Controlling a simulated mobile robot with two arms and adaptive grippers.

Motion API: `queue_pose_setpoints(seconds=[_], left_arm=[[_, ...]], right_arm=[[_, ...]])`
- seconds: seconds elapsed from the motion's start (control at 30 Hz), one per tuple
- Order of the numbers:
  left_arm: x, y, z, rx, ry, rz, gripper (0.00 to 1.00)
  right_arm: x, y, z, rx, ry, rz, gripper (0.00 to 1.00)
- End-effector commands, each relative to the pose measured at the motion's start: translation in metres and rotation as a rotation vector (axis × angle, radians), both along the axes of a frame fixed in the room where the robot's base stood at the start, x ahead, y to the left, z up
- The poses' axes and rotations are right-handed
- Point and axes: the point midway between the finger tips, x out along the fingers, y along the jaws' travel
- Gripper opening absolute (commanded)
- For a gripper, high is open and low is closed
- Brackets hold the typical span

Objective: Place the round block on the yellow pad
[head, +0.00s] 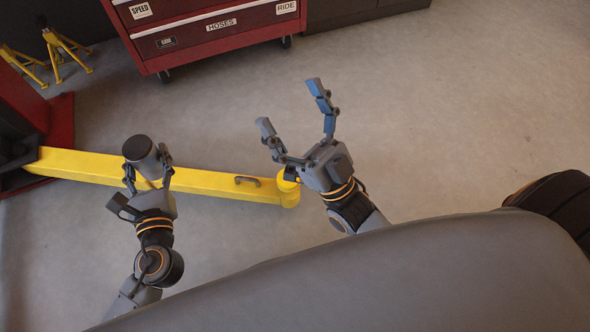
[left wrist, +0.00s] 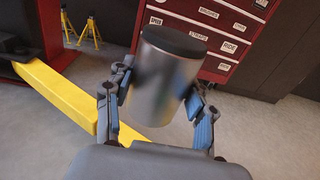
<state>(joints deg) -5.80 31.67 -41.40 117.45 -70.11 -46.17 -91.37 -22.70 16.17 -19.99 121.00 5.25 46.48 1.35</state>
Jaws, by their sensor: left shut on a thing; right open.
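The round block (head: 146,158) is a grey metal cylinder with a dark top. My left gripper (head: 148,174) is shut on it, one finger on each side, and holds it tilted over the yellow lift arm in the head view. The block (left wrist: 160,80) also fills the middle of the left wrist view between the fingers (left wrist: 158,98). The yellow pad (head: 289,192) is the round end of the lift arm, well to the right of the block. My right gripper (head: 291,108) is open and empty, its hand overlapping the pad's right side in the picture.
The yellow lift arm (head: 215,184) runs from a red and black lift post (head: 50,130) at the left and carries a dark handle (head: 247,180). A red tool cabinet (head: 210,35) and yellow stands (head: 62,52) are behind. A large grey surface (head: 400,280) fills the front.

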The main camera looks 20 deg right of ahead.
Motion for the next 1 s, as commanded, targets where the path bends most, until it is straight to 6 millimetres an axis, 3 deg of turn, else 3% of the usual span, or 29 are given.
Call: queue_pose_setpoints(seconds=[0.03,0.1,0.4,0.5,0.6,0.7,0.87,1.0], left_arm=[[0.004,-0.003,-0.026,0.007,-0.003,-0.004,0.13],[0.007,-0.007,-0.051,0.007,-0.003,-0.012,0.13],[0.02,-0.012,-0.145,0.006,-0.005,-0.047,0.13],[0.022,-0.01,-0.17,0.007,-0.004,-0.063,0.13],[0.025,-0.008,-0.187,0.004,-0.004,-0.075,0.13],[0.026,-0.005,-0.198,0.002,-0.004,-0.085,0.13],[0.028,-0.004,-0.206,0.0,-0.004,-0.093,0.13],[0.027,-0.004,-0.214,-0.001,-0.003,-0.094,0.13]], right_arm=[[0.007,0.002,-0.044,-0.037,0.068,0.017,0.86],[0.013,0.002,-0.09,-0.079,0.155,0.035,0.86],[0.013,-0.024,-0.283,-0.266,0.513,0.073,0.86],[0.006,-0.04,-0.336,-0.321,0.612,0.074,0.86],[-0.001,-0.055,-0.376,-0.364,0.688,0.072,0.86],[-0.008,-0.067,-0.401,-0.394,0.742,0.07,0.86],[-0.01,-0.074,-0.418,-0.414,0.777,0.067,0.86],[0.002,-0.068,-0.42,-0.413,0.777,0.066,0.86]])
